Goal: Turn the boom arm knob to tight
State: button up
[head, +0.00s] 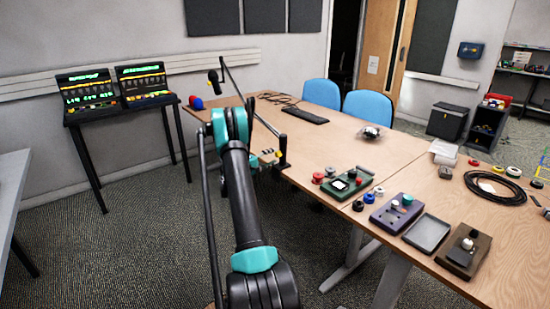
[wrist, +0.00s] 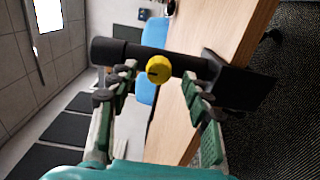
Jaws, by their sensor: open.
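The boom arm knob is a round yellow knob (wrist: 158,68) with a small dark mark on its face. It sits on the black tubular joint of the boom arm (wrist: 125,52) in the wrist view. My gripper (wrist: 159,75) is open, with one green finger on each side of the knob and the knob in line between the tips. I cannot tell whether the fingers touch it. In the head view the boom arm (head: 245,97) slants down from a dark microphone (head: 213,80) to a joint by the table edge. My gripper (head: 268,159) is there, partly hidden by my arm.
The wooden table (head: 345,148) holds a keyboard (head: 305,115), a green control box (head: 347,183), a purple one (head: 397,213), a brown one (head: 463,250) and a coiled black cable (head: 495,187). Blue chairs (head: 362,107) stand behind. Two lit panels (head: 115,88) stand at the left.

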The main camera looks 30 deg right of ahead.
jog(key=a, duration=0.9)
jog(key=shift+s+a, duration=0.3)
jog(key=shift+s, duration=0.1)
jog(key=s+a+r+t+y, duration=0.1)
jog(key=s+a+r+y, duration=0.2)
jog(key=s+a+y, duration=0.3)
jog(key=s+a+r+t+y, duration=0.1)
jog(key=s+a+r+y, duration=0.2)
jog(key=s+a, duration=0.6)
jog(key=s+a+f+y, duration=0.2)
jog(key=s+a+y, duration=0.2)
jog(key=s+a, duration=0.6)
jog(key=s+a+f+t+y, duration=0.1)
jog(key=s+a+y, duration=0.4)
jog(key=s+a, duration=0.6)
jog(key=s+f, duration=0.1)
jog(key=s, duration=0.2)
jog(key=shift+a+f+m, duration=0.2)
jog(key=shift+a+m, duration=0.1)
jog(key=shift+m, duration=0.1)
jog(key=shift+w, duration=0.1)
